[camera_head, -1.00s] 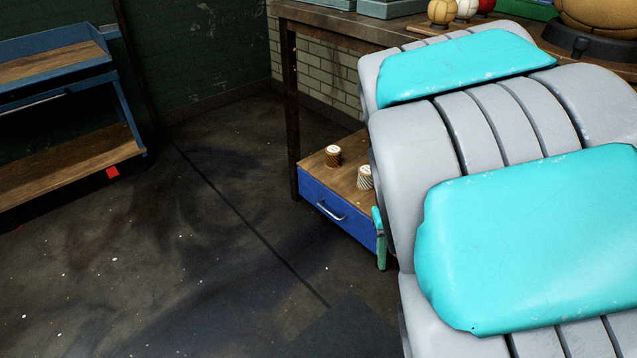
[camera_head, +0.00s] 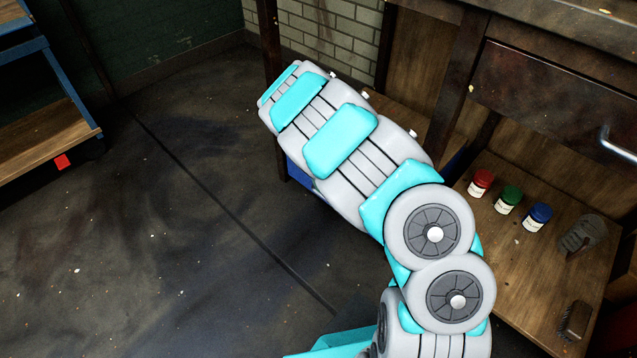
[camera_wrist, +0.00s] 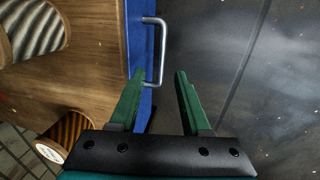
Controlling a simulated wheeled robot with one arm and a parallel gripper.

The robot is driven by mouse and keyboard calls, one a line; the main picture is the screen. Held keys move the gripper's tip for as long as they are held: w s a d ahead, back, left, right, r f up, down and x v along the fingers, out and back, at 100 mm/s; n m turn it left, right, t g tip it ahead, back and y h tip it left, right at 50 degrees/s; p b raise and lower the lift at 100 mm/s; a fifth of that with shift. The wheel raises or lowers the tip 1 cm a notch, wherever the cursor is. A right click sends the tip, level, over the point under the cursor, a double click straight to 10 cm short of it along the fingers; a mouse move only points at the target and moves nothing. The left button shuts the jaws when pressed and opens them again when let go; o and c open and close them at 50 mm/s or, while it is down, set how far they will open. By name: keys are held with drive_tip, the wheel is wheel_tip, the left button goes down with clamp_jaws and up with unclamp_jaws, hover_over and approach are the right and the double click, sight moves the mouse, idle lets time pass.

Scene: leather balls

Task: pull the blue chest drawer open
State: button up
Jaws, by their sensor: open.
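The blue drawer front (camera_wrist: 137,40) of the chest runs down the wrist view as a narrow band. Its silver bar handle (camera_wrist: 161,45) stands out to the right. My gripper (camera_wrist: 160,75) has two green fingers spread apart, with nothing clamped. The handle's lower end shows between the fingers, nearer the left one; I cannot tell whether it touches. My arm hides the handle and gripper there. The drawer looks shut, though its edge is partly hidden.
Spools (camera_wrist: 62,135) stand on the chest's wooden top. A workbench (camera_head: 540,90) stands at right; its lower shelf holds red (camera_head: 480,183), green (camera_head: 508,200) and blue (camera_head: 537,216) jars and a brush (camera_head: 574,322).

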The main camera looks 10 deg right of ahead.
sight(324, 197)
drive_tip(key=x, duration=0.3)
drive_tip(key=a+x, duration=0.1)
drive_tip(key=x, duration=0.2)
drive_tip(key=w+b+x, duration=0.1)
drive_tip(key=x, duration=0.2)
drive_tip(key=shift+a+f, duration=0.15)
drive_tip(key=shift+f, duration=0.1)
clamp_jaws()
idle(1.2)
